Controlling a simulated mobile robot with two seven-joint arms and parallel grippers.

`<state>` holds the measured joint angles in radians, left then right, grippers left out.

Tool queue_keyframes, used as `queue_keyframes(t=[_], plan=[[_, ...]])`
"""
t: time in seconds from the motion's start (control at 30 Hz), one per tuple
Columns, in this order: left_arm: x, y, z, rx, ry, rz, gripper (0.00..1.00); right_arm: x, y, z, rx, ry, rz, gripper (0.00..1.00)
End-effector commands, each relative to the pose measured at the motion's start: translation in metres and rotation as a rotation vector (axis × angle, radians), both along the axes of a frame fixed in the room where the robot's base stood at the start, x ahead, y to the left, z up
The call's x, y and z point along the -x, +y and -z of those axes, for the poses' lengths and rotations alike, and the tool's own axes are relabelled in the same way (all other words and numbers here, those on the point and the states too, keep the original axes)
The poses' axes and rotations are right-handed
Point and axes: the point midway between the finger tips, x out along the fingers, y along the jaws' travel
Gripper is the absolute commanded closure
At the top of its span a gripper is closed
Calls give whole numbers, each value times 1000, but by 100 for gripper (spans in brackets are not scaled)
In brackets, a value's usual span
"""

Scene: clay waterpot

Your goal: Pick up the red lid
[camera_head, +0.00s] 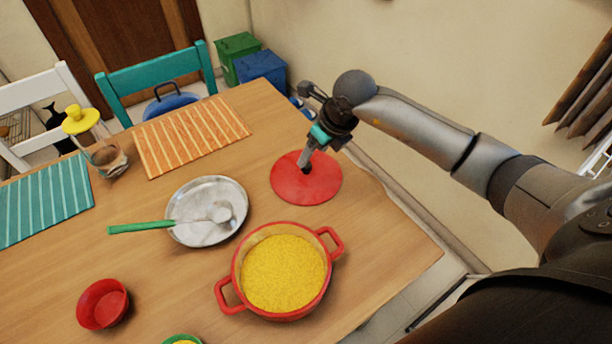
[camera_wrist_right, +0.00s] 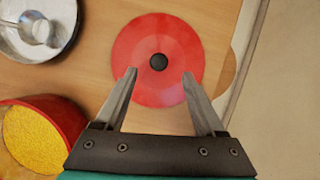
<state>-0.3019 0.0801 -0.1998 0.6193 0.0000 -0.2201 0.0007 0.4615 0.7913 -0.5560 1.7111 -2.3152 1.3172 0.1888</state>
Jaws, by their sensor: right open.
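The red lid (camera_head: 320,186) is a flat red disc with a small dark knob. It lies on the wooden table near the right edge, behind the red pot. My right gripper (camera_head: 304,164) is above the lid, pointing down, with its tips close to the knob in the head view. In the right wrist view the lid (camera_wrist_right: 150,35) lies ahead, and the black knob (camera_wrist_right: 158,62) shows just beyond and between the two spread fingertips (camera_wrist_right: 160,72). The fingers are open and empty. How high the tips are above the lid is hard to tell. My left gripper is not in view.
A red pot (camera_head: 236,268) of yellow food stands in front of the lid. A metal plate (camera_head: 190,232) with a green-handled ladle (camera_head: 140,227) is to the left. A red bowl (camera_head: 103,303), placemats (camera_head: 165,160) and a glass jar (camera_head: 110,160) stand farther left. The wall is close on the right.

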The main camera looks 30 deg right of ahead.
Motion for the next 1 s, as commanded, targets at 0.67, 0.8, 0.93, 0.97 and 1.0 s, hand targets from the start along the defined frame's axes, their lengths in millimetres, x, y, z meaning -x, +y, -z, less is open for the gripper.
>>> queue_keyframes(t=[0.67,0.8,0.93,0.97,1.0], plan=[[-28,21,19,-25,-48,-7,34,-24,10,66,-2,-3,0,29],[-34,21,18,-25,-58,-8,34,-25,10,67,-1,-3,-1,29],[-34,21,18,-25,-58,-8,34,-25,10,67,-1,-3,-1,29],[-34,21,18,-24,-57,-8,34,-25,10,67,-1,-3,-1,32],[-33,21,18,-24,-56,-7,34,-25,10,67,-1,-3,-1,36]])
